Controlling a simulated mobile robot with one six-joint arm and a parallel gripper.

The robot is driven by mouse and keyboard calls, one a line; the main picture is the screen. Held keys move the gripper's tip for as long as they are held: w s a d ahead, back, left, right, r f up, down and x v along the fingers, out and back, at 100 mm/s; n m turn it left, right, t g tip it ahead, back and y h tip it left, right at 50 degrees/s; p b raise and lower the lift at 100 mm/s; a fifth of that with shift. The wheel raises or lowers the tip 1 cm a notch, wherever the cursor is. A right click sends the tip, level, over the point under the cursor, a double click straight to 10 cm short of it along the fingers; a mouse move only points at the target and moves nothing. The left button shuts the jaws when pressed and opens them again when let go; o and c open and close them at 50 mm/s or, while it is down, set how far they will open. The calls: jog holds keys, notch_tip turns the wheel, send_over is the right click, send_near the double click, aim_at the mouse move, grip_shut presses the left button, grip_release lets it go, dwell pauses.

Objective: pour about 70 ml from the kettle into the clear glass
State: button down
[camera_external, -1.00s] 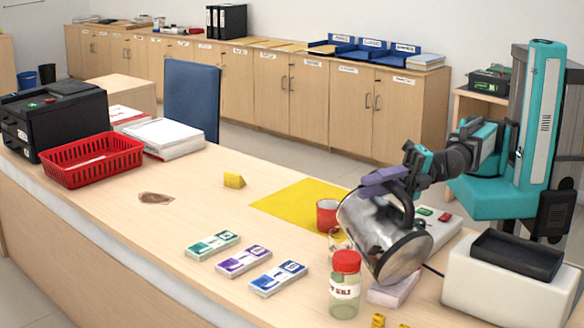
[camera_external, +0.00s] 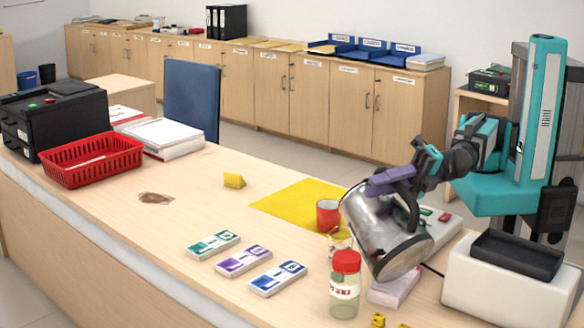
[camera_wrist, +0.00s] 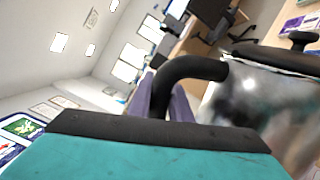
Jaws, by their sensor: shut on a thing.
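The steel kettle (camera_external: 388,235) with a black handle is held in the air, tipped steeply with its upper end toward the left. My gripper (camera_external: 392,180) has its purple fingers shut on the black handle; the wrist view also shows the kettle body (camera_wrist: 265,105) beside my fingers (camera_wrist: 172,103). The clear glass (camera_external: 341,240) stands just left of the kettle, beneath its tipped end and partly hidden. A brownish tint shows in the glass, but I cannot make out a liquid level or a stream.
A red mug (camera_external: 327,214) stands close behind the glass. A red-lidded jar (camera_external: 345,287) stands in front. A pink block (camera_external: 395,288) is below the kettle.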

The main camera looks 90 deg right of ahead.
jog(key=shift+a+r, duration=0.1)
jog(key=shift+r, duration=0.05)
jog(key=shift+s+a+r+n+p, duration=0.2)
jog(key=shift+a+n+p, duration=0.15)
jog(key=shift+a+n, duration=0.05)
jog(key=shift+s+a+r+n+p, duration=0.15)
jog(key=shift+s+a+n+p, duration=0.05)
jog(key=shift+a+n+p, duration=0.2)
jog(key=shift+s+a+f+n+p, duration=0.2)
jog(key=shift+s+a+n+p, duration=0.2)
jog(key=shift+a+n, duration=0.5)
jog(key=s+a+n+p, duration=0.1)
jog(key=a+n, duration=0.1)
jog(key=n, duration=0.1)
jog(key=s+a+f+n+p, duration=0.1)
jog(key=a+n+p, duration=0.1)
jog(key=s+a+n+p, duration=0.1)
jog(key=a+n+p, duration=0.1)
jog(key=n, duration=0.1)
jog(key=shift+s+a+f+n, duration=0.2)
jog(key=shift+s+a+n, duration=0.1)
jog(key=shift+a, duration=0.05)
jog(key=shift+s+a+r+n+p, duration=0.1)
jog(key=shift+a+n+p, duration=0.1)
jog(key=shift+n+p, duration=0.3)
